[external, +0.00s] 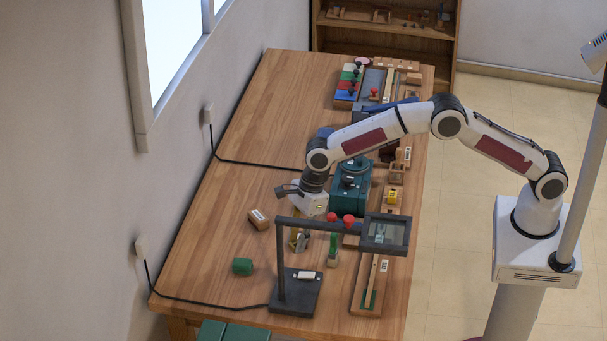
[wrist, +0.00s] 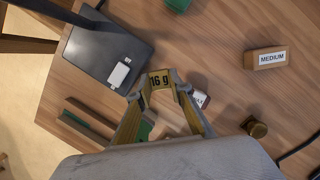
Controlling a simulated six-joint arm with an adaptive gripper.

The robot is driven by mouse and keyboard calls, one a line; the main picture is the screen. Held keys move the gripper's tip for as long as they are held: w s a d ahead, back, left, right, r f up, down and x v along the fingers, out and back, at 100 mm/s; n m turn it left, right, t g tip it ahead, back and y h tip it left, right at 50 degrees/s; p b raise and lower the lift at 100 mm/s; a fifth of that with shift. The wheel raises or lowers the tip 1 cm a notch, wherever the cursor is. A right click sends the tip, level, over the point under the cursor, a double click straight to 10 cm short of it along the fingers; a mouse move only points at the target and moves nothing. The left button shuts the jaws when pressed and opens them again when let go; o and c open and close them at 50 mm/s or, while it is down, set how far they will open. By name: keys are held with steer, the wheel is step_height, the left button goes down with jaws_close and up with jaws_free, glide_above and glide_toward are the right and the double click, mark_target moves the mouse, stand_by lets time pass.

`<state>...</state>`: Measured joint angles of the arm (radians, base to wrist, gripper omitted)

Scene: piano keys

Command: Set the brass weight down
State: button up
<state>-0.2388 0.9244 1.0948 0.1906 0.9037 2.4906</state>
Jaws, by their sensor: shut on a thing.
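My gripper (wrist: 160,84) is shut on a brass-coloured weight (wrist: 160,77) marked "16 g", held between the fingertips in the wrist view. In the external view my gripper (external: 300,241) points down over the near half of the wooden table, behind the dark stand's post. The weight is too small there to make out, and I cannot tell whether it touches the table.
A block marked "MEDIUM" (wrist: 265,58) and a green block (external: 242,266) lie nearby. A dark stand base (external: 293,298) carries a white piece (wrist: 121,74); its arm holds a framed pane (external: 385,233). A teal box (external: 350,191) stands behind. Bare table (external: 215,235) is free at left.

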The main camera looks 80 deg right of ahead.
mark_target(297, 266)
steer(key=shift+f, duration=0.2)
steer(key=shift+f, duration=0.1)
steer(key=shift+f, duration=2.6)
steer(key=shift+f, duration=0.1)
steer(key=o, duration=0.8)
steer(key=v, duration=1.2)
